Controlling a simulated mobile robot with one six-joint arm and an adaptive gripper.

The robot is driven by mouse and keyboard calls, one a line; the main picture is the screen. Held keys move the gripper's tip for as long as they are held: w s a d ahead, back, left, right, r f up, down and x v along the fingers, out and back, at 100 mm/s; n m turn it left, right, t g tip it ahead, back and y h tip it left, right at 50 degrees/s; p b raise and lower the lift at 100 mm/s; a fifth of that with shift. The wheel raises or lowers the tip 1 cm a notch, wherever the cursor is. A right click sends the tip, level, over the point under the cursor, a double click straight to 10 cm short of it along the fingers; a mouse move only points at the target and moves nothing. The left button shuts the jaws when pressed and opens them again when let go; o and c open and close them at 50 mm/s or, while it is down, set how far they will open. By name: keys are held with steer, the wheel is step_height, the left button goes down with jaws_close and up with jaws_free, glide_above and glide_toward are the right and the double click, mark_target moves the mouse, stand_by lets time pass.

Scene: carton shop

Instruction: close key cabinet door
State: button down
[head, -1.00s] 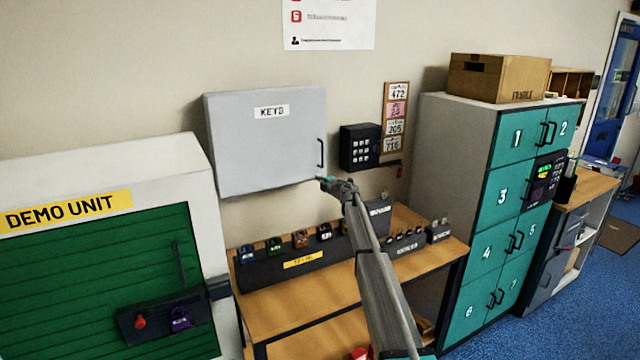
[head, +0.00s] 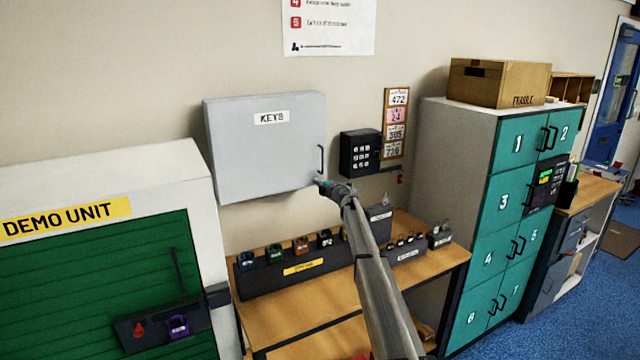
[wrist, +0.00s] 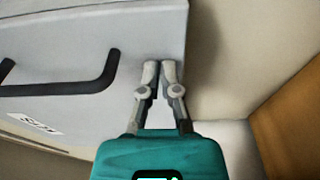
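The grey key cabinet (head: 262,155) hangs on the wall with its "KEYS" door lying flat across its front; I see no clear gap at its edge. Its black handle (head: 321,160) is at the door's right side. My gripper (head: 320,182) is at the door's lower right corner, just below the handle. In the wrist view my gripper (wrist: 159,68) has its two fingertips together with nothing between them, over or against the door's edge. The handle (wrist: 65,80) shows to the left of the fingers there, apart from them. Whether the fingertips touch the door is unclear.
A black keypad box (head: 360,152) is on the wall right of the cabinet. Below stands a wooden bench (head: 300,325) with a rack of padlocks (head: 295,262). Teal lockers (head: 495,230) stand at right, a green-shuttered demo unit (head: 100,280) at left.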

steer(key=s+d, duration=0.6)
steer(key=d, duration=0.6)
steer(key=shift+s, duration=0.15)
